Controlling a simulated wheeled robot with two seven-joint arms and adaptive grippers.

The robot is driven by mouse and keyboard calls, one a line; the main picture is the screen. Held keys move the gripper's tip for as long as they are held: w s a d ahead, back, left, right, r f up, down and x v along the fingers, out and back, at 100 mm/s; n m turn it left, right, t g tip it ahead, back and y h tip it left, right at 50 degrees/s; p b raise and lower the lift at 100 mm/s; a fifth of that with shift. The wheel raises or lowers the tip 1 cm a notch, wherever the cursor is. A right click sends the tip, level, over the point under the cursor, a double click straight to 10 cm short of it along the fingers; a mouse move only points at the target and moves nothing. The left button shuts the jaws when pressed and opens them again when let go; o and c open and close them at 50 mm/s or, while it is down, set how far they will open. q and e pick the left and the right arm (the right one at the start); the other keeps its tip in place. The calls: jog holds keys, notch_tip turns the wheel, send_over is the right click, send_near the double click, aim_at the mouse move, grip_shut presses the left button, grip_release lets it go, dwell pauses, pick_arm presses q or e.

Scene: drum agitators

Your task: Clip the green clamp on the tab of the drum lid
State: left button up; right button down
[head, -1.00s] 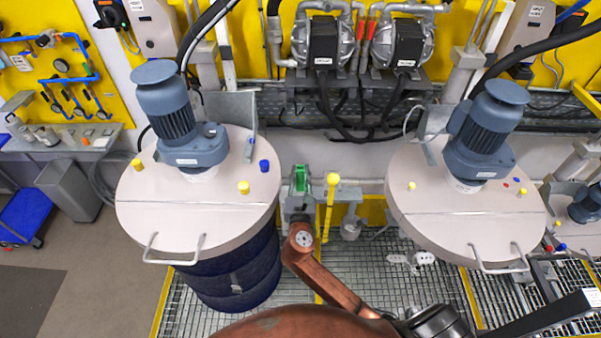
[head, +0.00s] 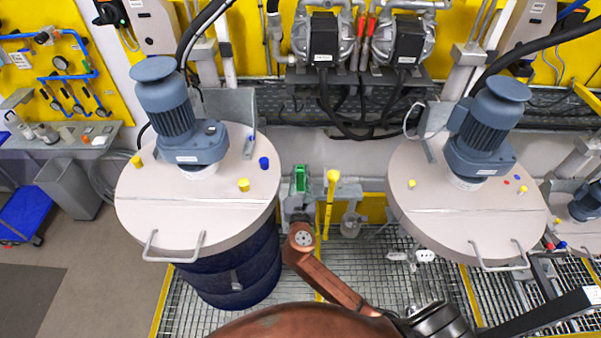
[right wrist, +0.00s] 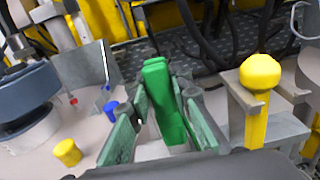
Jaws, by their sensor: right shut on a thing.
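The green clamp (head: 300,178) stands between the two lidded drums, in my right gripper (head: 299,197). In the right wrist view the clamp (right wrist: 163,95) is upright between the finger pads, and my right gripper (right wrist: 162,128) is shut on it. The left drum's pale round lid (head: 150,205) lies just left of the gripper, with a gap between. It carries a blue-grey motor, an upright grey plate (head: 242,110), coloured caps and a handle. I cannot clearly make out which part is the tab. My left gripper is not in view.
A yellow ball-topped post (head: 331,200) with a grey bracket stands close right of the right gripper. A second lidded drum (head: 425,215) with a motor is farther right. Pumps (head: 324,40) and black hoses are behind. Metal grating lies below.

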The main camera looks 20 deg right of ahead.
jog(key=shift+f+b, duration=0.3)
jog(key=shift+f, duration=0.4)
jog(key=shift+f, duration=0.35)
jog(key=shift+f, duration=0.1)
jog(key=c, duration=1.7)
grip_release()
jog(key=shift+o, duration=0.2)
